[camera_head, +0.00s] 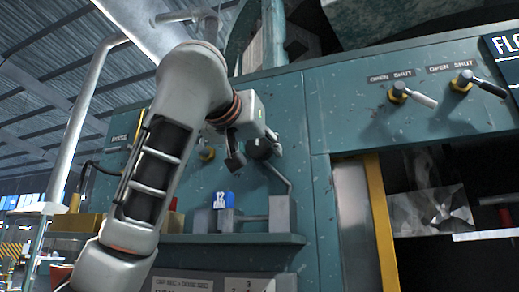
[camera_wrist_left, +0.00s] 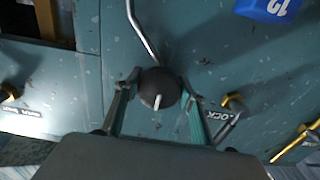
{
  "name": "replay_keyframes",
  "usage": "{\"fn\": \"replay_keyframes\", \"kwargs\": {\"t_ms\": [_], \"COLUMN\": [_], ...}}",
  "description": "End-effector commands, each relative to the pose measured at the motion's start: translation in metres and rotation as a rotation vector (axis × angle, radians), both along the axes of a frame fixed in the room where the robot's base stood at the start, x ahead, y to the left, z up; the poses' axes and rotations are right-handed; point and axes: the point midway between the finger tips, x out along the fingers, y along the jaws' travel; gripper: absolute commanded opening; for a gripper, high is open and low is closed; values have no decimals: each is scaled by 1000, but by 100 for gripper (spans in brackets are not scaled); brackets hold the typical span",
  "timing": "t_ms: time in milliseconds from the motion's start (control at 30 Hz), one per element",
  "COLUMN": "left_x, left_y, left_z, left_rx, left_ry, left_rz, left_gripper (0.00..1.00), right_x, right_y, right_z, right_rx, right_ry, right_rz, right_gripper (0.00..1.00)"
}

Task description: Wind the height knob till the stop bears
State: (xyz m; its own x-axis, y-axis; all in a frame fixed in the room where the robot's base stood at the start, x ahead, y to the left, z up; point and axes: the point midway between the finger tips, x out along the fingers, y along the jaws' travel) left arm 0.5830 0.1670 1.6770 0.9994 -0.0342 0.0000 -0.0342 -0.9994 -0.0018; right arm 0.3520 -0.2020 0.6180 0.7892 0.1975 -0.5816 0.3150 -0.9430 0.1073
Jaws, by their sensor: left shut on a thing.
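The round black knob (camera_wrist_left: 157,92) with a white pointer mark sits between the fingers of my left gripper (camera_wrist_left: 163,84) in the wrist view. The gripper is shut on it, one finger on each side. In the head view, my left gripper (camera_head: 248,150) reaches the teal panel from the left, and part of the dark knob (camera_head: 264,147) shows beside it. A bent grey rod (camera_wrist_left: 140,30) shows beyond the knob, and in the head view this rod (camera_head: 279,176) runs down towards a grey block (camera_head: 282,214). I cannot tell whether any stop bears. My right gripper is not in view.
Two levers, the left one (camera_head: 412,94) and the right one (camera_head: 478,83), stick out at upper right. An open bay with a yellow edge (camera_head: 381,222) lies below them.

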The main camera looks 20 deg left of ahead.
Motion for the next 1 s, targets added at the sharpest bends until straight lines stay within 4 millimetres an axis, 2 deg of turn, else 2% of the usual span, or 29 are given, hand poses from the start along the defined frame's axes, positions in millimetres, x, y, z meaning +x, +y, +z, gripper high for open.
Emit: {"fn": "replay_keyframes", "kwargs": {"t_ms": [267, 1000], "left_x": [0, 0], "left_y": [0, 2], "left_z": [0, 1], "left_rx": [73, 597], "left_ry": [-2, -20], "left_rz": [1, 0], "left_gripper": [19, 19], "right_x": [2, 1], "right_y": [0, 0], "right_z": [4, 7], "right_rx": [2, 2], "right_ry": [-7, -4], "right_rz": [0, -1], "right_gripper": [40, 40]}}
